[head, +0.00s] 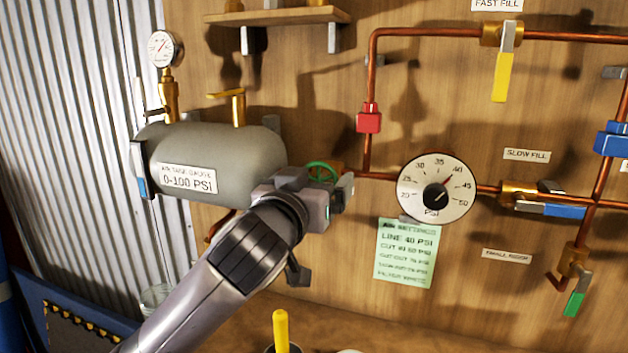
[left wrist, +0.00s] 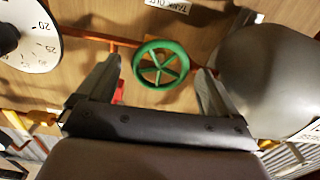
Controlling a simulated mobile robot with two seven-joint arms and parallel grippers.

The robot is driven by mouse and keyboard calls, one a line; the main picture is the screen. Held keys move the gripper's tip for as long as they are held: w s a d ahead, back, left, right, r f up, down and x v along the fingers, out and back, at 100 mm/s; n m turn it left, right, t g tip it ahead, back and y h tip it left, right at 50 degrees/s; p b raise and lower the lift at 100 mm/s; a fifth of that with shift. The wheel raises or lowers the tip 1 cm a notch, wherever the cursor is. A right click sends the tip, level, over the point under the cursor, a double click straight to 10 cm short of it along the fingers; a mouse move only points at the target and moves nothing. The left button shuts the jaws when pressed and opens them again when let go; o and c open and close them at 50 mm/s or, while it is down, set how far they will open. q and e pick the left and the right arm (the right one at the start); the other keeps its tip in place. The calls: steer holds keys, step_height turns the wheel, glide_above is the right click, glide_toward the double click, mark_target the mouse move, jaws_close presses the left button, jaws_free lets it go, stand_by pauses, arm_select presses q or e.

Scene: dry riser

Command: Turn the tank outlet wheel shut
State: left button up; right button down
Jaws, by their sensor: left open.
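The tank outlet wheel is a green spoked handwheel (left wrist: 160,64), seen whole in the left wrist view. In the head view only its upper rim (head: 322,166) shows behind my left gripper. My left gripper (head: 338,192) is open in front of the wheel. In the left wrist view its two fingers (left wrist: 156,88) stand apart on either side of the wheel's lower part, with no clear contact. The wheel sits on the copper pipe by the right end of the grey tank (head: 225,150). Its valve body is mostly hidden. My right gripper does not show.
A round PSI dial (head: 437,188) is close to the wheel's right, above a green settings card (head: 405,253). A yellow-handled valve (head: 502,75), a blue-handled valve (head: 550,209) and a green-handled valve (head: 575,300) are farther right. A yellow handle (head: 281,330) stands upright below.

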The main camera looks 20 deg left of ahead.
arm_select(q)
steer(key=c, duration=1)
steer(key=shift+m, duration=0.3)
